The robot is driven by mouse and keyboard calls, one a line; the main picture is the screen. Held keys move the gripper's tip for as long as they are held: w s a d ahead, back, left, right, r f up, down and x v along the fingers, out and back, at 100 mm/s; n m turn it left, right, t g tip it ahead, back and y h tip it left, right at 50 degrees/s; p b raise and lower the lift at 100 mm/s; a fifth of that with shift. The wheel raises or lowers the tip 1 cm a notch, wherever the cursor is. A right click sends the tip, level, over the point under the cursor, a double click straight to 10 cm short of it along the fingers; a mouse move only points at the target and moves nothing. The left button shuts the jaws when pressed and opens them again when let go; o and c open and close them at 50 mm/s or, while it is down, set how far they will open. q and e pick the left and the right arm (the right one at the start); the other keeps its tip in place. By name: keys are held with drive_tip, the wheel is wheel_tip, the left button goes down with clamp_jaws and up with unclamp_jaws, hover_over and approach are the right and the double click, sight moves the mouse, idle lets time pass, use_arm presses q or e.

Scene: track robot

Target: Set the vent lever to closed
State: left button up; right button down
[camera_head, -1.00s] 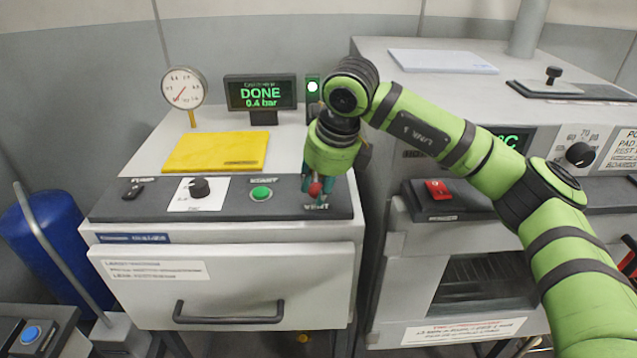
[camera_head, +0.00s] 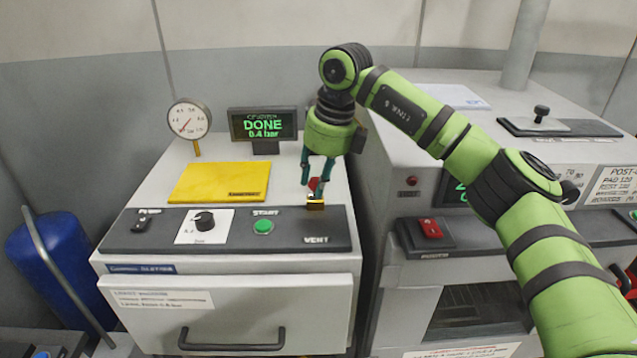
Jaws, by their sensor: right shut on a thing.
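The vent lever has a red knob (camera_head: 314,184) above a small brass-coloured base (camera_head: 315,203) at the right end of the black control panel (camera_head: 175,243). The VENT label lies in front of it. The lever stands about upright or leans back; the exact angle is hard to tell. My right gripper (camera_head: 318,184) points down from above, with its teal fingers shut on the knob and partly hiding it. My left gripper is not in view.
A green START button (camera_head: 263,227) and black dial (camera_head: 203,221) share the panel. A yellow pad (camera_head: 219,182), gauge (camera_head: 189,119) and display reading DONE 0.4 bar (camera_head: 263,124) are behind. The neighbouring machine has a red switch (camera_head: 430,228).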

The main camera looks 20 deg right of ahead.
drive_tip(key=shift+w+d+r, duration=0.1)
drive_tip(key=shift+w+d, duration=0.1)
drive_tip(key=shift+w, duration=0.25)
drive_tip(key=shift+w+r, duration=0.1)
drive_tip(key=shift+r, duration=0.1)
drive_tip(key=c, duration=1.3)
unclamp_jaws()
drive_tip(key=shift+c, duration=0.2)
drive_tip(key=o, duration=0.4)
drive_tip(key=shift+w, duration=0.2)
drive_tip(key=shift+w+d+f, duration=0.15)
drive_tip(key=shift+w+f, duration=0.2)
drive_tip(key=shift+w, duration=0.05)
drive_tip(key=shift+s, duration=0.2)
drive_tip(key=v, duration=1.2)
